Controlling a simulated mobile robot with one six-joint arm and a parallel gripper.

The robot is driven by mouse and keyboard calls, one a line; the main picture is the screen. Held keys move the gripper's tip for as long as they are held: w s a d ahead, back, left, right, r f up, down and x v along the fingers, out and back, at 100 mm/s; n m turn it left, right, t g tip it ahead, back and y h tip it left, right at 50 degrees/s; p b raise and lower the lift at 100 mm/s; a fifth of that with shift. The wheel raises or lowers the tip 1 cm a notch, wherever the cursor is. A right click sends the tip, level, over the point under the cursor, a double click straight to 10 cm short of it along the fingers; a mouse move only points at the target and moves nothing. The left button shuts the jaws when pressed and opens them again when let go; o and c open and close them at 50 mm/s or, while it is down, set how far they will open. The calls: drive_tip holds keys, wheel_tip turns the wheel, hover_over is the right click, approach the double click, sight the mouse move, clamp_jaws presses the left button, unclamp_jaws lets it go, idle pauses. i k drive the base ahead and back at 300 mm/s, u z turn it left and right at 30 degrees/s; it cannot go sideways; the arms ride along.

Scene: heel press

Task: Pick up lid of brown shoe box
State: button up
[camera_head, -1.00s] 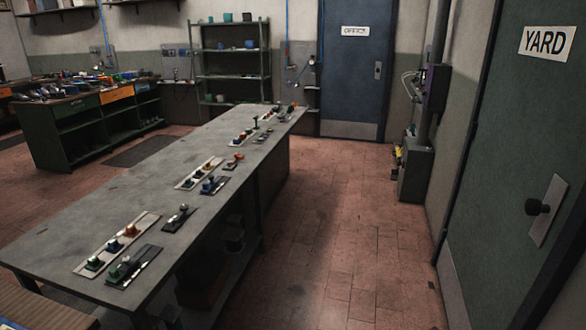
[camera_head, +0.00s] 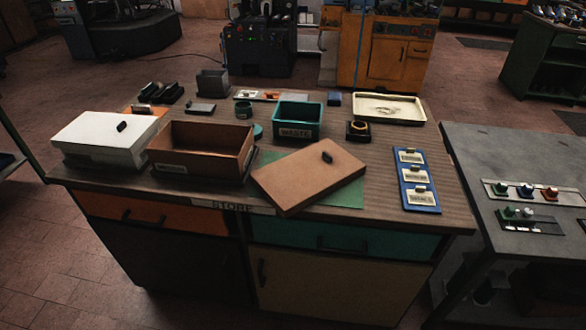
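The brown shoe box (camera_head: 201,151) stands open on the wooden-topped cabinet, left of its middle. Its brown lid (camera_head: 298,180) lies off the box, just to the right, over a green mat (camera_head: 345,194). The lid appears slightly tilted, its left edge close to the box; whether they touch I cannot tell. A small dark knob (camera_head: 327,157) stands on the lid's top. My gripper is not in view.
A white lidded box (camera_head: 108,138) stands left of the brown box. A teal waste bin (camera_head: 297,122), a cream tray (camera_head: 389,108) and a blue label board (camera_head: 416,180) are also on the cabinet top (camera_head: 378,165). A grey bench (camera_head: 500,160) stands right.

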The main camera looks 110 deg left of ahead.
sight(291, 183)
drive_tip(key=u, duration=0.3)
drive_tip(key=k, duration=0.2)
drive_tip(key=u, duration=2.9)
drive_tip(key=k, duration=0.3)
drive_tip(key=u, duration=1.6)
drive_tip(key=i, duration=0.25)
drive_tip(key=u, duration=0.15)
